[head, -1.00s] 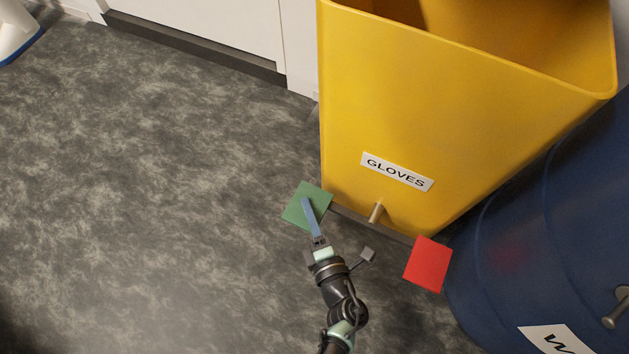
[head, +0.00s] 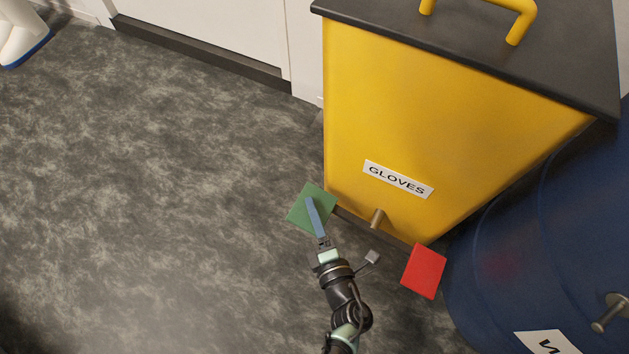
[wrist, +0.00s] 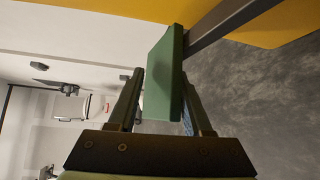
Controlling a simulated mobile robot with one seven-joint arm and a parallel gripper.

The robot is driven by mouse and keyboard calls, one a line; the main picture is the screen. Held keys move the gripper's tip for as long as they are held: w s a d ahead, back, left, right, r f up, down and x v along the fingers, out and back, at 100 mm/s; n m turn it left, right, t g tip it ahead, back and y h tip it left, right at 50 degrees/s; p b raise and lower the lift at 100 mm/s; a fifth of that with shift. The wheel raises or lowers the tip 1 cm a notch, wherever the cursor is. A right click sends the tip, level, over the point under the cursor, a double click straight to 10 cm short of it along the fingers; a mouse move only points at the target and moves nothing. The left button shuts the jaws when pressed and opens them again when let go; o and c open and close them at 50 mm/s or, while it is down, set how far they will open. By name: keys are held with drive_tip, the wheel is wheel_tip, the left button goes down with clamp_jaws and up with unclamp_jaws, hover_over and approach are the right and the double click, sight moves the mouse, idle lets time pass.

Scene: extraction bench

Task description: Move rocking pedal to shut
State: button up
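The rocking pedal has a green pad (head: 323,194) at the left and a red pad (head: 424,271) at the right, joined by a dark bar at the foot of the yellow GLOVES bin (head: 430,120). The bin's black lid (head: 400,22) lies closed over the top. My gripper (head: 312,212) is at the green pad, with one blue finger across its top. In the wrist view, the green pad (wrist: 160,85) sits between my spread fingers. Firm contact on both sides does not show. The far finger is partly hidden behind the pad.
A blue drum (head: 530,250) stands close to the right of the bin and red pad. White cabinets (head: 210,30) stand behind. A short peg (head: 377,218) juts from the bin's lower front.

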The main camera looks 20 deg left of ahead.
drive_tip(key=p+v, duration=0.4)
drive_tip(key=v, duration=0.9)
drive_tip(key=shift+p, duration=0.3)
drive_tip(key=shift+a, duration=0.1)
